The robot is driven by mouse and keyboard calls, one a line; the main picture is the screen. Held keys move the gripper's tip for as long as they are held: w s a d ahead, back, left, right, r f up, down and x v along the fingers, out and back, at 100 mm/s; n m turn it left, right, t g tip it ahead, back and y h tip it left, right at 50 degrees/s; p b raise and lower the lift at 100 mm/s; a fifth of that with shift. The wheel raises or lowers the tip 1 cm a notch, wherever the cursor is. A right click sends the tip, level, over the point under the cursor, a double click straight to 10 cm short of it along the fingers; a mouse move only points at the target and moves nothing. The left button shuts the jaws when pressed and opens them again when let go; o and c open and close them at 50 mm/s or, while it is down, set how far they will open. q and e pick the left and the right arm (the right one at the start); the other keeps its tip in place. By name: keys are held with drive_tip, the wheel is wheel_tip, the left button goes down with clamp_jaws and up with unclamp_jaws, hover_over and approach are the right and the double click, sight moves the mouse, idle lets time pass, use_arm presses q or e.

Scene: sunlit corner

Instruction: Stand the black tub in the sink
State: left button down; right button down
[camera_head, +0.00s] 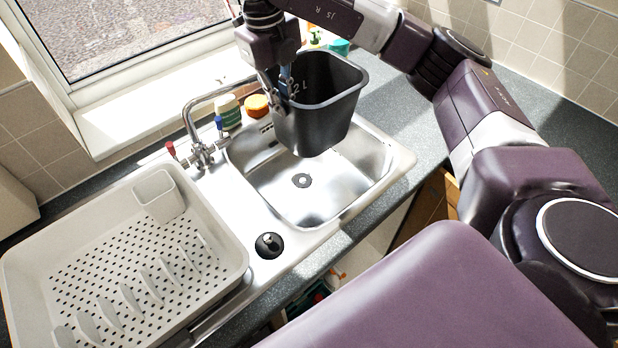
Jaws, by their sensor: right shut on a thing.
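The black tub (318,116) hangs upright, slightly tilted, above the far part of the sink basin. My right gripper (285,84) is shut on the tub's left rim, with its fingers over the wall. The steel sink (270,190) has an empty basin with a dark drain in its floor; the tub hides the far part of the basin. The tub's underside appears apart from the basin floor. My left gripper is not in view.
A tap (203,150) with red and blue handles stands at the basin's left. An orange-lidded jar (256,106) and a green-and-white container (228,112) stand behind it. A grey dish rack (120,260) covers the left drainer. A black plug (268,245) lies near the front.

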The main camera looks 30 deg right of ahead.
drive_tip(key=b, duration=0.4)
hover_over(288, 142)
drive_tip(key=f, duration=0.4)
drive_tip(key=shift+w+a+f, duration=0.2)
drive_tip(key=shift+a+f, duration=0.1)
drive_tip(key=shift+f, duration=0.05)
drive_tip(key=shift+s+f+b, duration=0.15)
drive_tip(key=shift+f+b, duration=0.6)
drive_tip(key=shift+b, duration=0.5)
drive_tip(key=shift+f, duration=0.35)
wheel_tip(288, 142, down, 19)
drive_tip(key=p, duration=0.3)
